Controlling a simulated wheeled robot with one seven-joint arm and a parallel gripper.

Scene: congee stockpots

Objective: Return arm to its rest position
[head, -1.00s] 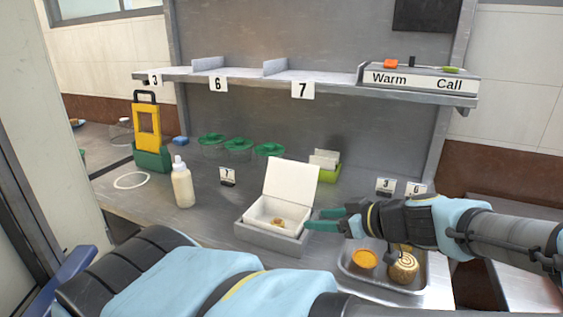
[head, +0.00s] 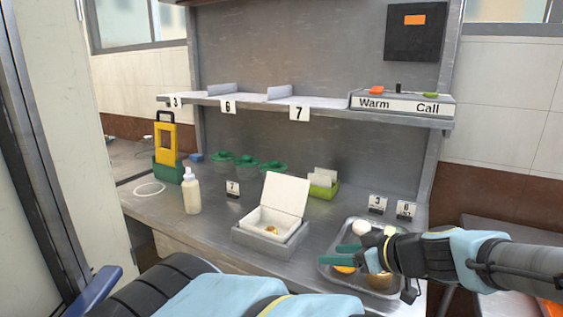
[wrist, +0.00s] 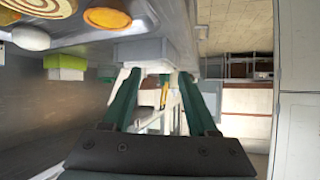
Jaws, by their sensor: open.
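My gripper (head: 350,254) is open and empty, with green fingers, above the left part of the metal tray (head: 325,268) in the head view. In the wrist view the two green fingers (wrist: 163,100) are spread apart with nothing between them. The tray holds round food: a white piece (head: 361,228), an orange piece (head: 345,269) and a brown swirled bun (head: 379,280), partly hidden by my gripper. The white box (head: 286,193) with its lid up stands on the counter left of my gripper and has a small golden item (head: 271,229) inside.
A shelf (head: 330,110) with number cards and a Warm/Call panel (head: 403,105) runs above the counter. A squeeze bottle (head: 191,192), a yellow and green holder (head: 167,150), green-lidded containers (head: 246,161) and a lime card box (head: 323,184) stand behind.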

